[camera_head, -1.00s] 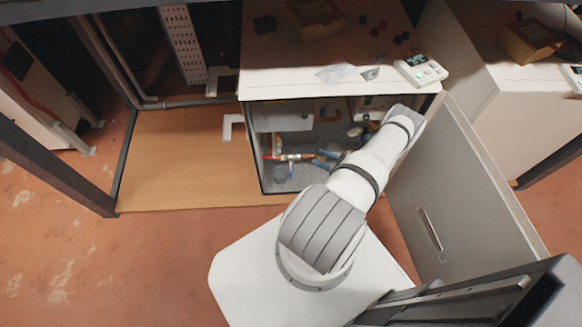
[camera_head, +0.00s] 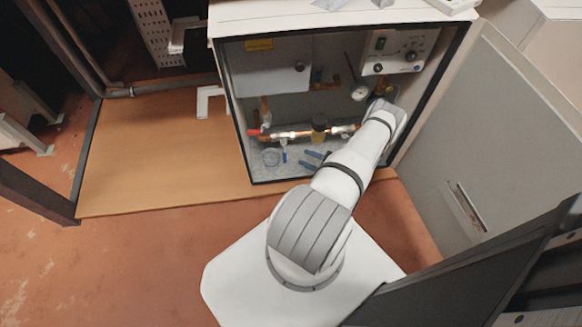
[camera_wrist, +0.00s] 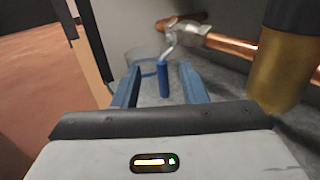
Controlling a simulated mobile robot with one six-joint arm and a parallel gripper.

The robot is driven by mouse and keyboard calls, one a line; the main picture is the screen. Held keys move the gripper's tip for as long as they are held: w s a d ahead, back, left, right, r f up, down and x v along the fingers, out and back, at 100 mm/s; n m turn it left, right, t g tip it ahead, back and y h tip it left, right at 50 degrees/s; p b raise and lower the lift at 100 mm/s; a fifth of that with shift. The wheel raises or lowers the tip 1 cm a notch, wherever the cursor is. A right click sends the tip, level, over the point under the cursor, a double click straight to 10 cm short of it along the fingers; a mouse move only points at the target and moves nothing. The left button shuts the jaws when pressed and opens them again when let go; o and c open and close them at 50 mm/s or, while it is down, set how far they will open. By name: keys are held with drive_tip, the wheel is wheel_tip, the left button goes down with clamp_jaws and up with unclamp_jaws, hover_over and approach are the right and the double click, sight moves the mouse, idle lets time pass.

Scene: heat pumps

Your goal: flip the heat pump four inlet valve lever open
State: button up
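In the head view, a copper pipe with valves (camera_head: 290,134) runs low inside the open heat pump cabinet. A blue valve lever (camera_head: 284,156) hangs down from its left part. In the wrist view, this blue lever (camera_wrist: 163,80) hangs from a metal valve body on the copper pipe. My gripper (camera_wrist: 160,72) is open, with one blue finger on each side of the lever in the picture. I cannot tell whether the lever is between the fingers in depth. In the head view, my gripper (camera_head: 304,158) is right of the lever, seemingly apart from it.
A brass-coloured cylinder (camera_wrist: 285,65) stands close on the right in the wrist view. A red handle (camera_head: 255,132) is on the pipe's left end. The cabinet's left edge (camera_head: 238,130) and the grey panel at right (camera_head: 475,150) bound the space.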

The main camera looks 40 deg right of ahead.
drive_tip(key=b, duration=0.3)
approach(285, 153)
wheel_tip(285, 153, down, 3)
drive_tip(key=shift+w+d+r, duration=0.15)
drive_tip(key=shift+r, duration=0.1)
drive_tip(key=shift+b+x, duration=0.5)
drive_tip(key=shift+x, duration=3.4)
drive_tip(key=shift+c, duration=0.5)
clamp_jaws()
